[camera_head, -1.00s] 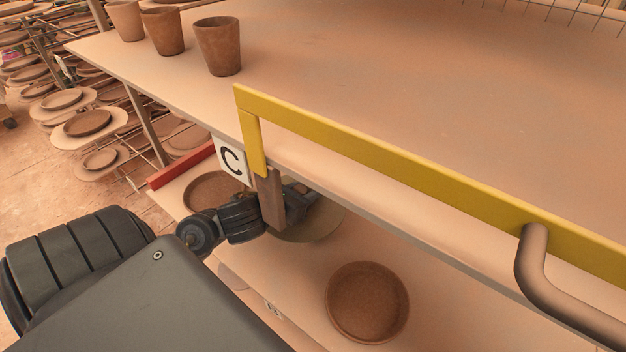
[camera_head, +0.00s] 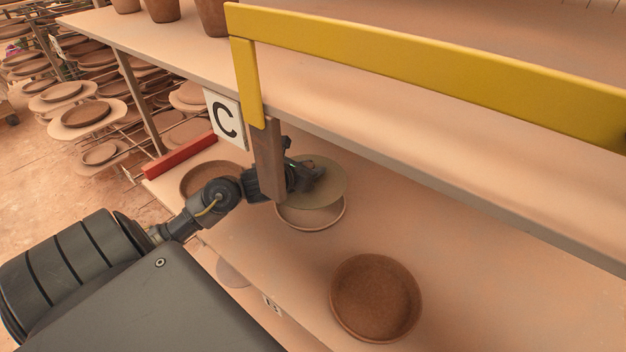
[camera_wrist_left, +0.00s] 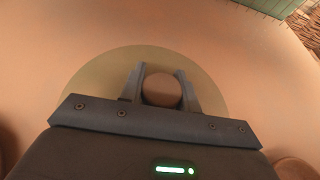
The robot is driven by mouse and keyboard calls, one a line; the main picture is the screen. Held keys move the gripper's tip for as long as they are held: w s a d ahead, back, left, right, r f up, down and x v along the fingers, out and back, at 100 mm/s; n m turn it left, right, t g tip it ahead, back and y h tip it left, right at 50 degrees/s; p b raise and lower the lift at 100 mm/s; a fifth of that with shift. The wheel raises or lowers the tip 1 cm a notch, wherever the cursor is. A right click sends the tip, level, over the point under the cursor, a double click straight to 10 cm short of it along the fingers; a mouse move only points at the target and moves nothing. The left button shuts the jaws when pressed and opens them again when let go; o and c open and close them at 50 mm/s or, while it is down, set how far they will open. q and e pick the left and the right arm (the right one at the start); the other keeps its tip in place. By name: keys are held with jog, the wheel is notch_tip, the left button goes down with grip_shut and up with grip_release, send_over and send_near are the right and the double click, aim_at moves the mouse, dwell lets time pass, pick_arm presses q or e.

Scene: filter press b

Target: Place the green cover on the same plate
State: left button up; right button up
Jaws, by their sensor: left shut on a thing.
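The green cover (camera_head: 327,190) is a flat olive-green disc on the lower shelf's far side. My left gripper (camera_head: 314,172) is shut on its round brown knob (camera_wrist_left: 162,90). In the left wrist view the fingers stand on both sides of the knob, and the cover (camera_wrist_left: 88,85) spreads beneath them. A round plate (camera_head: 311,226) with a pale rim shows below the cover, its front part uncovered. The cover sits offset toward the back, over the plate's far part; I cannot tell whether they touch. The right gripper is not in view.
A brown dish (camera_head: 375,298) stands in front right on the lower shelf. Another dish (camera_head: 205,180) lies left of the post (camera_head: 267,160). The upper shelf (camera_head: 400,135) with a yellow rail (camera_head: 420,75) overhangs. A red bar (camera_head: 180,158) lies along the shelf's left end.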

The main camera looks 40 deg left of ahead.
pick_arm(q)
jog(key=shift+w+a+f, duration=0.4)
jog(key=shift+w+f, duration=0.1)
jog(key=shift+f, duration=0.25)
notch_tip(320, 180, down, 3)
jog(key=shift+w+p, duration=0.15)
jog(key=shift+p, duration=0.25)
jog(key=shift+f, duration=0.15)
jog(key=shift+f+b, duration=0.2)
jog(key=shift+b, duration=0.1)
jog(key=o, duration=1.1)
jog(key=shift+r, duration=0.15)
